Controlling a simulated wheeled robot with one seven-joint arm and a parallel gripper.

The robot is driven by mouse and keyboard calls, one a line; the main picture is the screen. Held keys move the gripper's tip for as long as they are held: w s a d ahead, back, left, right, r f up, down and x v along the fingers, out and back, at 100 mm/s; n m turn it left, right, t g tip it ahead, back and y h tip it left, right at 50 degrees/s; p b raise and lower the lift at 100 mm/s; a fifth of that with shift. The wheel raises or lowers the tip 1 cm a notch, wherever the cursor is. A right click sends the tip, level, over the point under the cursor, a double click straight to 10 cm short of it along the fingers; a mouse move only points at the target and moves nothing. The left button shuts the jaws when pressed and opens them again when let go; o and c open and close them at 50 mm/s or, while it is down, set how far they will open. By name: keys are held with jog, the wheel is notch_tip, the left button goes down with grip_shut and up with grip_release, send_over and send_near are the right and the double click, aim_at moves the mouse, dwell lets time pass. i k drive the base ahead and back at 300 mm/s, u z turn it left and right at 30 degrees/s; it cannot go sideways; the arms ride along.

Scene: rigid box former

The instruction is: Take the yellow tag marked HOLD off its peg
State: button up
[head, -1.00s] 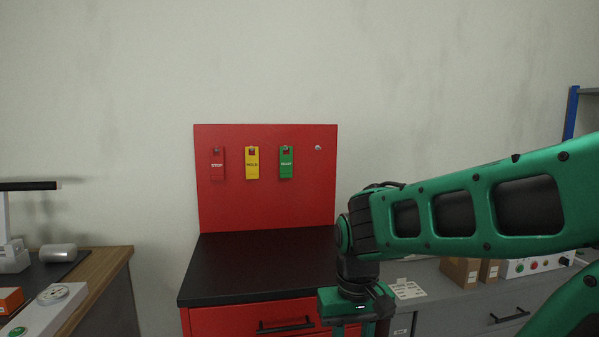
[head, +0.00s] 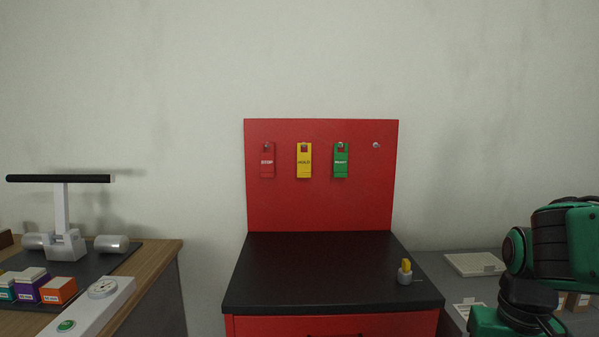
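The yellow tag marked HOLD (head: 304,164) hangs on its peg on the red back panel (head: 320,208). It hangs between the red STOP tag (head: 267,162) on the left and a green tag (head: 341,163) on the right. A bare peg (head: 376,146) sticks out at the panel's right. My arm is at the lower right, well apart from the tags. Only the upper part of its green end shows, and my gripper's fingers are below the picture edge.
The black top (head: 325,268) of the red cabinet is mostly clear. A small grey and yellow item (head: 405,272) stands at its right. A grey counter (head: 440,262) is at right.

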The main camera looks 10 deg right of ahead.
aim_at(304, 159)
jog(key=z, duration=0.1)
jog(key=i, duration=1)
jog(key=u, duration=0.1)
